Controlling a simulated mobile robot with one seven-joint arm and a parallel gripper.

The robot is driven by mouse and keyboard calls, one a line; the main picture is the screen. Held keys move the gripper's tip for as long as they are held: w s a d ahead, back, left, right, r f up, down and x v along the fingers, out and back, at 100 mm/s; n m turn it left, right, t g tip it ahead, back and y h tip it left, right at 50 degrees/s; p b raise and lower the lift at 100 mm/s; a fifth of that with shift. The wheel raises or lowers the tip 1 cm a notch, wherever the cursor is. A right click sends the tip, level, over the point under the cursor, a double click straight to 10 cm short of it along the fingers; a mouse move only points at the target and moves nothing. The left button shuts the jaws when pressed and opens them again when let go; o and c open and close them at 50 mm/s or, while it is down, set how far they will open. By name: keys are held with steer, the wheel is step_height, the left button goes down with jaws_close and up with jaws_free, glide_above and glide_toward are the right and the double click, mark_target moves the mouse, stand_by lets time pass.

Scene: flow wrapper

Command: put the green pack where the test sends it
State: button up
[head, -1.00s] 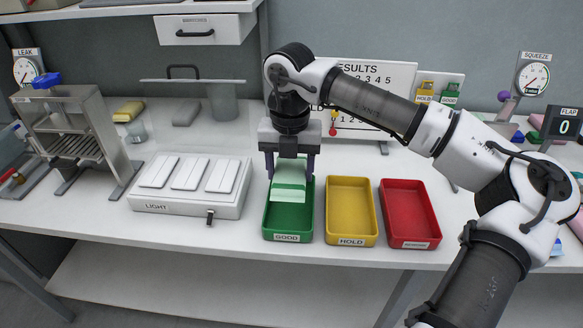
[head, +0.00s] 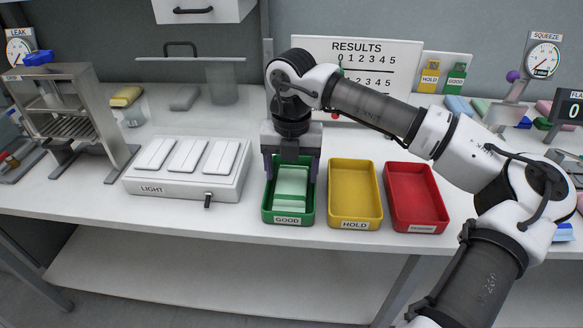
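The green pack (head: 291,189) is pale green and lies in the green tray labelled GOOD (head: 267,213). My gripper (head: 291,177) points down over this tray. Its fingers stand on either side of the pack, with a small gap showing, so it looks open. The far end of the pack is partly hidden under the gripper. The yellow HOLD tray (head: 354,189) and the red tray (head: 415,194) stand to the right, both empty.
A white LIGHT box (head: 185,188) with three panels stands left of the trays. The RESULTS board (head: 357,55) is behind my arm.

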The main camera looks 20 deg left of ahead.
steer(key=shift+o, duration=1.2)
